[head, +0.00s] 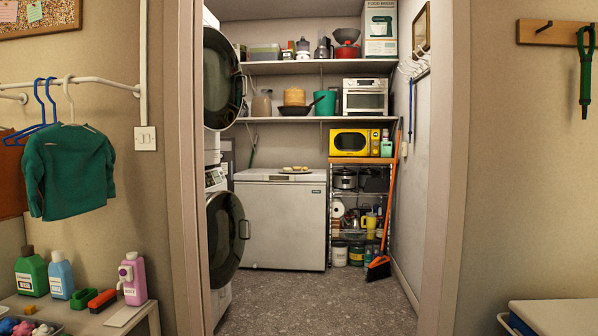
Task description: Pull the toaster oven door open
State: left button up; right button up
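The toaster oven (387,96) is a small white and silver appliance with a dark front window. It stands on the middle wall shelf at the back of the narrow utility room, towards the right. Its door (362,102) looks closed, with a light bar along the upper front. Its finer details are too small to tell. Neither of my grippers is in view.
A doorway frames the room, with open grey floor (310,300) inside. Stacked machines with round dark doors (225,235) stand at left. A white chest freezer (282,225), yellow microwave (350,143) and orange broom (390,200) are below the shelf. A teal container (325,103) stands left of the oven.

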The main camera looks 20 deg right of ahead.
aim_at(346, 92)
jog(key=i+l+z, duration=0.4)
jog(key=i, duration=0.6)
jog(key=i+z, duration=0.4)
jog(key=i, duration=3.15)
